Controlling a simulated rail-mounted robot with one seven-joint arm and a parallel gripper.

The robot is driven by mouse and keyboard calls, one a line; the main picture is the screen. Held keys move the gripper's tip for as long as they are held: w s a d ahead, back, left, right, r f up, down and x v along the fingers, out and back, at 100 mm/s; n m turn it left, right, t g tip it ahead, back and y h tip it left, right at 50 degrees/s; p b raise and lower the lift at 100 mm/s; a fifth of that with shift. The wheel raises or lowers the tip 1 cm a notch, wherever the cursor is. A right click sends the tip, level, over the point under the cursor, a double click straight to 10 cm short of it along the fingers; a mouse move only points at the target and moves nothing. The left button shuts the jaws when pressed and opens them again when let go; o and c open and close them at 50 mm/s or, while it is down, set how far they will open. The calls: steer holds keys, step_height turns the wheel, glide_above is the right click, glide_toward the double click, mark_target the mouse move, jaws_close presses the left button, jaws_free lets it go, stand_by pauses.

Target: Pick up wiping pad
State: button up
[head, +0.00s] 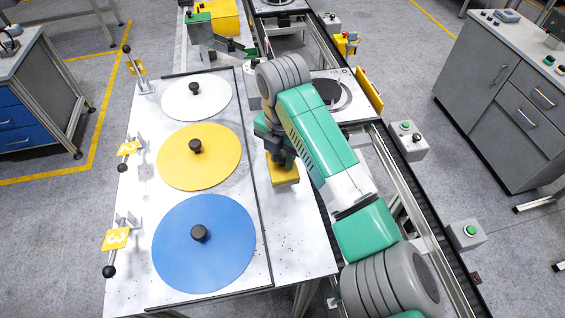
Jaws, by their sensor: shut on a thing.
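The wiping pad (284,178) is a yellow block. It is just below my gripper (282,163), on or close above the white table, right of the yellow disc. My gripper is dark and points down, shut on the pad's upper part. My green and grey arm reaches in from the lower right and partly hides the grip. Whether the pad touches the table I cannot tell.
White (196,97), yellow (198,160) and blue (204,245) discs with black knobs lie on the white table (290,240) to the left. A conveyor rail (400,185) with button boxes runs along the right. The tabletop in front of the pad is clear.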

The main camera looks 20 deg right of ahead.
steer(key=s+a+p, duration=0.1)
steer(key=s+a, duration=0.1)
steer(key=s, duration=0.5)
steer(key=s+a+p, duration=0.1)
steer(key=s+a, duration=0.1)
steer(key=s, duration=0.6)
steer(key=shift+a+r, duration=0.4)
steer(key=shift+r, duration=0.05)
